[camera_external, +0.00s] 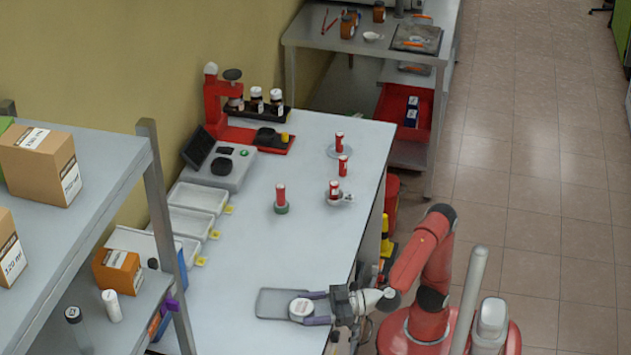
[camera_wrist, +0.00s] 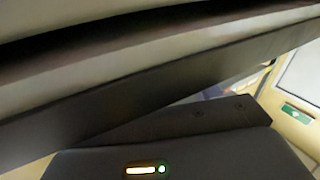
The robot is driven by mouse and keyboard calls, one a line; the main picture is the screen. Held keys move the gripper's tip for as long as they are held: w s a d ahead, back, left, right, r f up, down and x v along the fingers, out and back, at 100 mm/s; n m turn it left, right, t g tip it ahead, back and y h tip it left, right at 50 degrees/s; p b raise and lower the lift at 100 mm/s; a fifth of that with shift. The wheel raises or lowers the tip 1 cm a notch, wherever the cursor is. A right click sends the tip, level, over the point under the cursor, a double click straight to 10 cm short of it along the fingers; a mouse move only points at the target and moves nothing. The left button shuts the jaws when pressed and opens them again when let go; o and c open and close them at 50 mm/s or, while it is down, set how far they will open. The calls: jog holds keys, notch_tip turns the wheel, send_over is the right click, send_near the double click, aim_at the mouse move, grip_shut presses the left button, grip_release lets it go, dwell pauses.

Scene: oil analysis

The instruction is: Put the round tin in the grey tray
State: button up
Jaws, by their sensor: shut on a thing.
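The round tin (camera_external: 300,307), pale on top, is between the fingers of my gripper (camera_external: 309,308) in the external view. My gripper is shut on it, one finger on each side. The grey tray (camera_external: 270,311) lies flat at the near end of the table. The tin is over the right part of the tray; I cannot tell whether it touches the tray floor or hangs just above it. In the wrist view, dark and grey surfaces very close to the camera fill most of the picture, and I cannot make out the tray there.
White trays (camera_external: 196,198) line the left side, below a grey scale (camera_external: 219,167) and a red apparatus (camera_external: 214,103).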

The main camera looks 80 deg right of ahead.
jog(key=shift+f+b, duration=0.2)
jog(key=shift+b, duration=0.1)
jog(key=o, duration=1.1)
jog(key=shift+r, duration=0.1)
jog(key=shift+r+p, duration=0.1)
jog(key=shift+p, duration=0.2)
jog(key=b+v, duration=0.2)
jog(key=v, duration=1)
jog(key=shift+w+d, duration=0.1)
